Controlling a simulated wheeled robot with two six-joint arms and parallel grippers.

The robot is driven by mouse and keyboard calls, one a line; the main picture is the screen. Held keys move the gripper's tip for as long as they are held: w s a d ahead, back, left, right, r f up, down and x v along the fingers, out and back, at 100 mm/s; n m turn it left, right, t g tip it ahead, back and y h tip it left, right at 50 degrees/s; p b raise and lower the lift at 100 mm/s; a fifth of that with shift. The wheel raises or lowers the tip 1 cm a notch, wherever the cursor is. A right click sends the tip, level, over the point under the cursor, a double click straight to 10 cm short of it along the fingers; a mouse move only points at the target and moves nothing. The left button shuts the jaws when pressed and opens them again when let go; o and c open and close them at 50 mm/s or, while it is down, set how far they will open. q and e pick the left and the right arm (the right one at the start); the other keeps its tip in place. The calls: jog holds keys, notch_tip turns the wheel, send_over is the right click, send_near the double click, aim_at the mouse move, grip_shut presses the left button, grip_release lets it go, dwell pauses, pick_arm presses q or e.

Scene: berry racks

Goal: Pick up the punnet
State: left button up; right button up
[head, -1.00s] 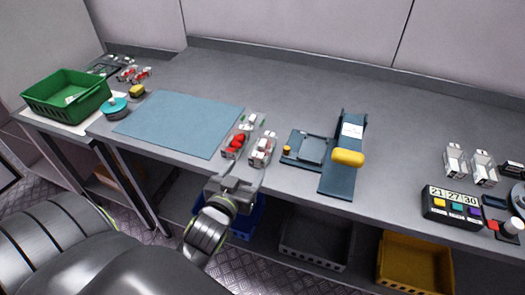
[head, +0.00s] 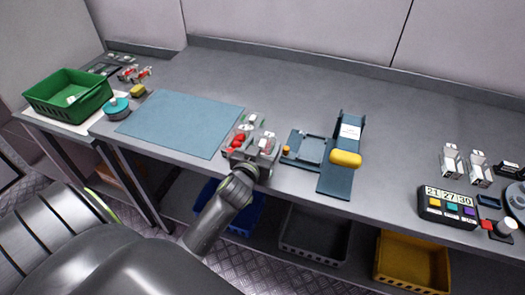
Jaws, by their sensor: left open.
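A clear punnet with red berries (head: 238,139) stands on the grey table, just right of the blue mat. A second clear punnet (head: 265,143) stands close beside it on the right, partly hidden by my gripper. My left gripper (head: 252,148) is open at the table's front edge, over the near side of these punnets. Its fingers cover parts of both, and I cannot tell whether they touch either one. My right gripper is not in view.
A blue mat (head: 180,122) lies to the left, with a green crate (head: 68,97) beyond it. A dark blue device with a yellow roll (head: 345,159) stands close on the right. A clock box (head: 447,208) and white packs (head: 452,160) are at far right. The table behind is clear.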

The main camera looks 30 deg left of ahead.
pick_arm(q)
jog(key=shift+w, duration=0.15)
jog(key=c, duration=0.8)
